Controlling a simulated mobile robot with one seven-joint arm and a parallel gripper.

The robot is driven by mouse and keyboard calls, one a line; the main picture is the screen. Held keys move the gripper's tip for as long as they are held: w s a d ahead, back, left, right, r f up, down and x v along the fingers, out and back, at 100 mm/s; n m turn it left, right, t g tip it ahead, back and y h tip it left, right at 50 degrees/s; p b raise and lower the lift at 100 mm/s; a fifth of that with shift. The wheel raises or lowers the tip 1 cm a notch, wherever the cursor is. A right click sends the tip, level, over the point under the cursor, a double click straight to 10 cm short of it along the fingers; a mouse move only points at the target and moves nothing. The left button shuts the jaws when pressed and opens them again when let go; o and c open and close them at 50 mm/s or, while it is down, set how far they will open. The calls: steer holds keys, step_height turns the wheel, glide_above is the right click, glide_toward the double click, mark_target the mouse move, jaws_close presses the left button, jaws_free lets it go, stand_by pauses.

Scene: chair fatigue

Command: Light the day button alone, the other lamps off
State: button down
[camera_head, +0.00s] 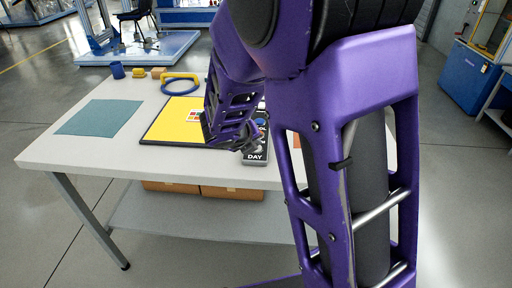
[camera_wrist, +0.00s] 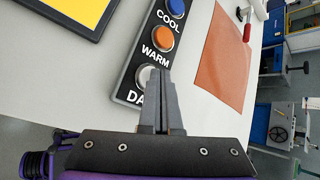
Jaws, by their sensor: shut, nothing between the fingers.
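The button panel (camera_wrist: 130,76) is a black box on the table with a column of round buttons. In the wrist view the blue COOL button (camera_wrist: 176,8) is at the top and the orange WARM button (camera_wrist: 163,39) below it. The pale DAY button (camera_wrist: 147,76) is nearest me, partly hidden by my fingers along with its label. In the head view the DAY label (camera_head: 255,157) shows at the panel's near end. My gripper (camera_wrist: 159,75) is shut and empty, its tips over or beside the DAY button; contact cannot be told. Which lamps are lit is unclear.
A yellow board with a black frame (camera_head: 160,122) lies left of the panel. A brown-orange sheet (camera_wrist: 222,58) lies to its right. A teal mat (camera_head: 99,117), blue cup (camera_head: 117,70) and blue ring (camera_head: 180,86) are on the white table (camera_head: 60,151). My arm hides the table's right side.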

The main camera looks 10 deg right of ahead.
steer(key=shift+f, duration=0.1)
stand_by(0.3)
steer(key=shift+r+p, duration=0.45)
steer(key=shift+p, duration=0.15)
step_height(320, 180, up, 6)
steer(key=p, duration=0.6)
